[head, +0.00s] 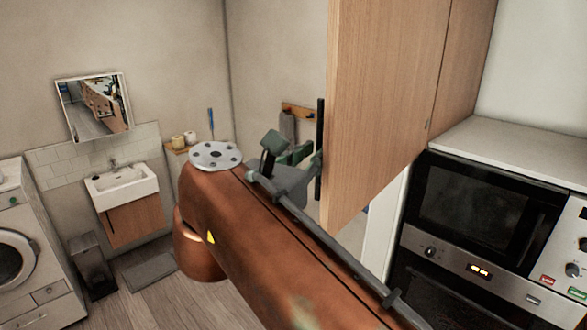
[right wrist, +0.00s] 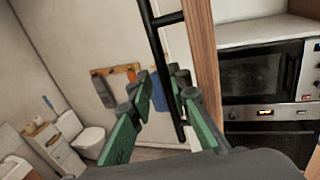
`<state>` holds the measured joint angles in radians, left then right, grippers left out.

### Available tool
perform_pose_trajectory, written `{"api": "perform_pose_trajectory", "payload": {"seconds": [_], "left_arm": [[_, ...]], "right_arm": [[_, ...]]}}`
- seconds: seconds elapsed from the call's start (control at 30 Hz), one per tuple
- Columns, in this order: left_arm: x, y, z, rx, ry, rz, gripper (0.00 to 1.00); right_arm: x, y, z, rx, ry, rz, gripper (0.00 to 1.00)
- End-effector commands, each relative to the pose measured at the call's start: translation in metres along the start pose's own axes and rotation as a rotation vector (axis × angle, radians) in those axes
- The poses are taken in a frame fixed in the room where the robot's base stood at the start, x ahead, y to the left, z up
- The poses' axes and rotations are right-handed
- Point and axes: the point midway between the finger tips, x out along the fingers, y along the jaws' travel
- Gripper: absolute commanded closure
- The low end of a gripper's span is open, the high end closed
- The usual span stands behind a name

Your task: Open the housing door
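The housing door appears to be the tall light wood panel (head: 380,90) in the head view. A long black bar handle (head: 319,150) stands out at its left edge. In the right wrist view the panel (right wrist: 203,50) shows as a narrow strip, with the handle (right wrist: 166,60) left of it. My right gripper (head: 290,153) is at the handle's lower half. In the right wrist view its green-padded fingers (right wrist: 160,95) are apart, and the bar runs between them, closer to the right finger. I cannot tell whether they touch it. My left gripper is not in view.
An oven unit (head: 470,215) under a white counter (head: 510,150) stands right of the panel. A small sink (head: 120,186), a bin (head: 91,262) and a washing machine (head: 25,250) stand at the left.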

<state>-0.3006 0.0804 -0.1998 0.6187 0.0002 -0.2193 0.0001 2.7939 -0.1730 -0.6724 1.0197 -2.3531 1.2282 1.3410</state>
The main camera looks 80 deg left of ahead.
Motion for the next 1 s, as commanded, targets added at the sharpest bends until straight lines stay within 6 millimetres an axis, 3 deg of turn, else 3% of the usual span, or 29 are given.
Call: {"api": "perform_pose_trajectory", "payload": {"seconds": [0.2, 0.4, 0.6, 1.0], "left_arm": [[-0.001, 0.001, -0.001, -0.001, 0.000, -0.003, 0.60], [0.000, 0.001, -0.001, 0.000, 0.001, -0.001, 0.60], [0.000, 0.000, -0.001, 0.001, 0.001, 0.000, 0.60], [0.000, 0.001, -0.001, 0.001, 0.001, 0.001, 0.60]], "right_arm": [[-0.056, 0.003, 0.001, -0.003, -0.001, 0.011, 0.85], [-0.085, 0.003, -0.002, -0.002, 0.005, 0.006, 0.85], [-0.098, 0.004, -0.004, -0.003, 0.007, 0.004, 0.85], [-0.099, 0.003, -0.004, -0.002, 0.008, 0.004, 0.85]]}}
